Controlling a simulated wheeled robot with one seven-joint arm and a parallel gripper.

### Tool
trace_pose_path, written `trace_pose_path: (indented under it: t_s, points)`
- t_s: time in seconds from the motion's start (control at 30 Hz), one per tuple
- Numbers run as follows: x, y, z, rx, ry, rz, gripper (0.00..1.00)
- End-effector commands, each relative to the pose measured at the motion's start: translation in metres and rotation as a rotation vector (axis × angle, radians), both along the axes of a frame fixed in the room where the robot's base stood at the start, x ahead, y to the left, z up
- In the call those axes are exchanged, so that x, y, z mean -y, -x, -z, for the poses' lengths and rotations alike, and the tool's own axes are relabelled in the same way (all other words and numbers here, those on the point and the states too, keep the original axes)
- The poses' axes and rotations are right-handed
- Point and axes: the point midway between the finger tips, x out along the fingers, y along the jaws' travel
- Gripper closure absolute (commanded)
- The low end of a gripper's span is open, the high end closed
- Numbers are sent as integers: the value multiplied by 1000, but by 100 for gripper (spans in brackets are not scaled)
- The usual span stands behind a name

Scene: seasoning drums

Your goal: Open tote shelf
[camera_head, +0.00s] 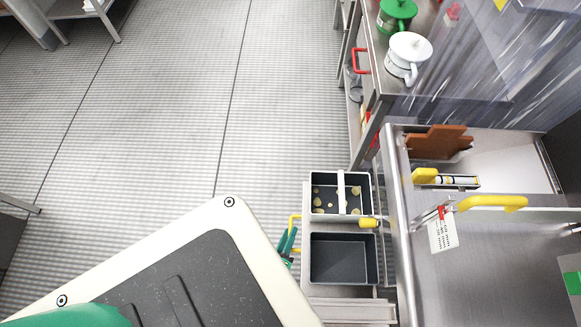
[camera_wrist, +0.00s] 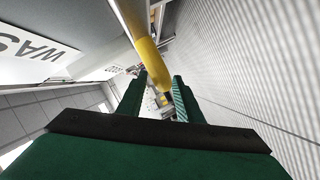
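The tote shelf (camera_head: 306,290) stands low beside the steel counter and carries two dark totes with pale rims. The far tote (camera_head: 327,186) holds several round pale-yellow pieces, and the near tote (camera_head: 343,258) looks empty. A yellow bar handle (camera_head: 292,217) is on the shelf's left side. A yellow bar (camera_wrist: 147,50) also crosses the wrist view, running down to the fingertips. My gripper (camera_head: 289,240) is at the handle, with green fingers. In the wrist view my gripper (camera_wrist: 160,80) has its fingers apart, with the bar in line with the gap. Contact with the bar is unclear.
The steel counter (camera_head: 480,270) at the right has yellow handles and a hanging label (camera_head: 442,234). The grey floor (camera_head: 190,120) to the left is clear.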

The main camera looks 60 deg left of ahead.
Motion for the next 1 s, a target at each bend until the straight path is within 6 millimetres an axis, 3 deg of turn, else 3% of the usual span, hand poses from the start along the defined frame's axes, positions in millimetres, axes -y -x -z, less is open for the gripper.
trace_pose_path:
  t_s: [0.2,0.43,1.0]
  points:
    - [24,36,-9,-2,1,-2,67]
    - [44,62,-16,-3,0,-1,67]
    - [51,70,-19,-2,0,-1,67]
